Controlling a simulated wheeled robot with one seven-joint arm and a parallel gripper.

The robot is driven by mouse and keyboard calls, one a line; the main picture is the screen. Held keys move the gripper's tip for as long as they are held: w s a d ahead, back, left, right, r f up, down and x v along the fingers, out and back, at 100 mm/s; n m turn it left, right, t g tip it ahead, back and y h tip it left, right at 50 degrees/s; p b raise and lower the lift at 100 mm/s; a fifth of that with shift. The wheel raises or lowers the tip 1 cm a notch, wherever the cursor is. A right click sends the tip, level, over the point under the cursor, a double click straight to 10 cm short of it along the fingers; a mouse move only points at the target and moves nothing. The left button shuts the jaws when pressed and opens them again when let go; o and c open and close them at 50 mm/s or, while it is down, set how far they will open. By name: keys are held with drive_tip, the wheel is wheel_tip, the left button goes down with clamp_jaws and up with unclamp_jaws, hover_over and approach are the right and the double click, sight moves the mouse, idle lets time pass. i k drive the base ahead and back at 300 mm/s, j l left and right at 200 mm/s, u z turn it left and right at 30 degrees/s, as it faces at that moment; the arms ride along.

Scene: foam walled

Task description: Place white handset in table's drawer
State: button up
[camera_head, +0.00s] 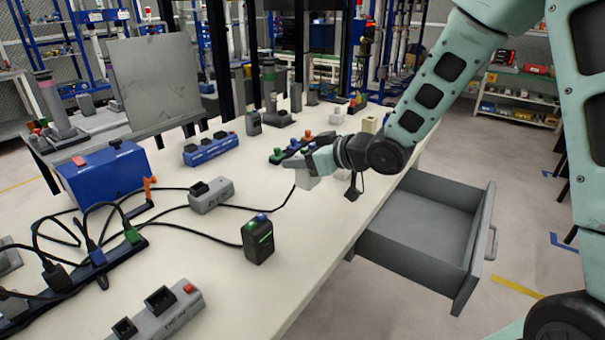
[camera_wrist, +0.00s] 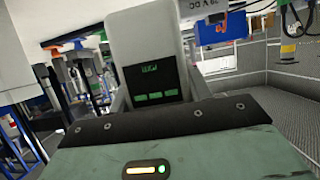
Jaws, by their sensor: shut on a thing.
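My gripper (camera_head: 308,165) is above the white table (camera_head: 310,237), near its right edge. It is shut on a white handset (camera_head: 306,180), which mostly hides behind the gripper in the head view. In the wrist view the handset (camera_wrist: 148,48) stands up between the fingers, with a dark screen and green marks facing the camera. The grey drawer (camera_head: 418,222) is pulled out from the table's right side, below the tabletop. Its visible inside is empty. My gripper is to the left of the drawer and higher than it.
A black device (camera_head: 257,240) with a cable stands near the table's right edge. Grey boxes (camera_head: 211,195), a blue box (camera_head: 105,177) and several cables cover the left part. A dark strip with coloured plugs (camera_head: 290,150) lies behind my gripper. The drawer's top is open.

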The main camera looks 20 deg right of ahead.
sight(413, 213)
drive_tip(key=z, duration=0.65)
drive_tip(key=i+j+z, duration=0.4)
drive_tip(key=i+z, duration=0.15)
